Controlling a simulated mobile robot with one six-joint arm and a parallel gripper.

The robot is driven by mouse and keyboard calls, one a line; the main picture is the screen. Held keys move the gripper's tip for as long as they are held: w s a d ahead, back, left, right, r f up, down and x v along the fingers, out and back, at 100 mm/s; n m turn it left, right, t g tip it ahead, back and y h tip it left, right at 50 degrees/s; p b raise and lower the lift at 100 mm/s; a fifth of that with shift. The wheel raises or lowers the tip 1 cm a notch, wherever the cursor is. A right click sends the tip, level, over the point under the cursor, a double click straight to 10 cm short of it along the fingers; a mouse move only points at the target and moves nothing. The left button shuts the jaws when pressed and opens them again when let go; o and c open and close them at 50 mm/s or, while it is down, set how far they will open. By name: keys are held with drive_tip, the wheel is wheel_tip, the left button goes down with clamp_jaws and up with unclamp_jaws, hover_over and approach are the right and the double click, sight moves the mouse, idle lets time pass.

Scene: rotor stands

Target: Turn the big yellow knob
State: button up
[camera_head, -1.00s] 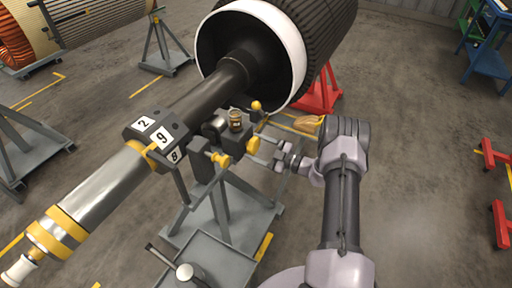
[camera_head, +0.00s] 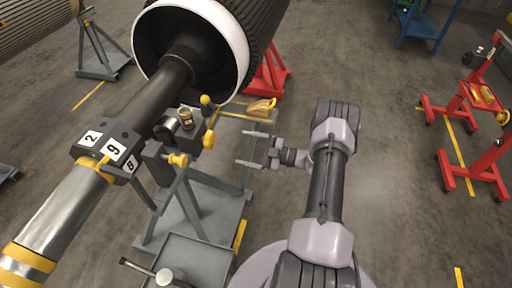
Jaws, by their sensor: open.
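Several yellow knobs sit on the grey clamp block of the rotor stand (camera_head: 192,210). An oval yellow knob (camera_head: 209,140) is on the block's right face, facing my gripper. Another yellow knob (camera_head: 177,160) sticks out lower left, and a yellow ball knob (camera_head: 206,100) stands on top. I cannot tell for sure which is the big one. My gripper (camera_head: 241,149) is open and empty, its two fingers pointing left towards the oval knob with a clear gap between them.
The dark and silver rotor shaft (camera_head: 130,120) runs diagonally past the stand into a large white-rimmed rotor (camera_head: 245,50). A grey tray (camera_head: 190,260) with a lever is at the bottom. Red stands (camera_head: 478,130) are at right. Open floor lies right of my arm.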

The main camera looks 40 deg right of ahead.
drive_tip(key=v, duration=0.4)
drive_tip(key=shift+s, duration=0.15)
drive_tip(key=w+a+r+n+g+y+b, duration=0.1)
drive_tip(key=w+a+r+n+g+y, duration=0.1)
drive_tip(key=a+r+n+g, duration=1.05)
drive_tip(key=s+a+r+n+h+b, duration=0.1)
drive_tip(key=s+a+r+n+h, duration=0.2)
drive_tip(key=a+n, duration=0.45)
drive_tip(key=s+a+r+n+h+b, duration=0.1)
drive_tip(key=s+a+r+n, duration=0.3)
drive_tip(key=n, duration=0.6)
drive_tip(key=s+a+r+n+t+h, duration=0.2)
drive_tip(key=s+n, duration=0.5)
drive_tip(key=n, duration=0.5)
drive_tip(key=s+a+r+n+t+h+b, duration=0.1)
drive_tip(key=s+a+r+n+h, duration=0.2)
drive_tip(key=s+n, duration=0.5)
drive_tip(key=r+n+h, duration=0.1)
drive_tip(key=n, duration=0.2)
drive_tip(key=shift+a+n+t+h, duration=0.3)
drive_tip(key=shift+n+t, duration=0.05)
drive_tip(key=shift+n, duration=0.05)
